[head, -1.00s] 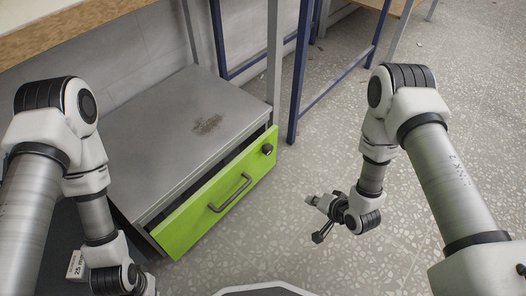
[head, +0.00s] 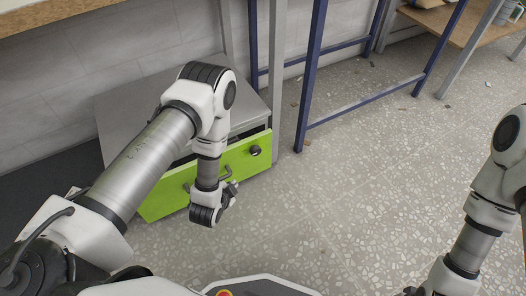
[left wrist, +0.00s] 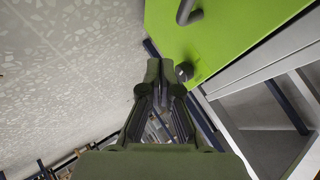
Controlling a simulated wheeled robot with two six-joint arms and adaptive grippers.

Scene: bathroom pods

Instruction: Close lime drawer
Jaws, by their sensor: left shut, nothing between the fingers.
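The lime drawer (head: 240,158) is part of a low grey cabinet (head: 125,112). Its front stands out from the cabinet with a dark gap behind it, so it is partly open. It has a grey bar handle, partly hidden by my left arm, and a dark round knob (head: 255,151). My left gripper (head: 233,187) is shut and empty in front of the drawer. In the left wrist view the shut fingertips (left wrist: 160,65) are beside the knob (left wrist: 184,72) and the lime front (left wrist: 230,35); contact cannot be told. My right gripper (head: 412,291) barely shows at the bottom edge.
Blue metal legs (head: 312,80) and a grey post (head: 277,70) stand right beside the cabinet. A wooden shelf (head: 450,25) is at the back right.

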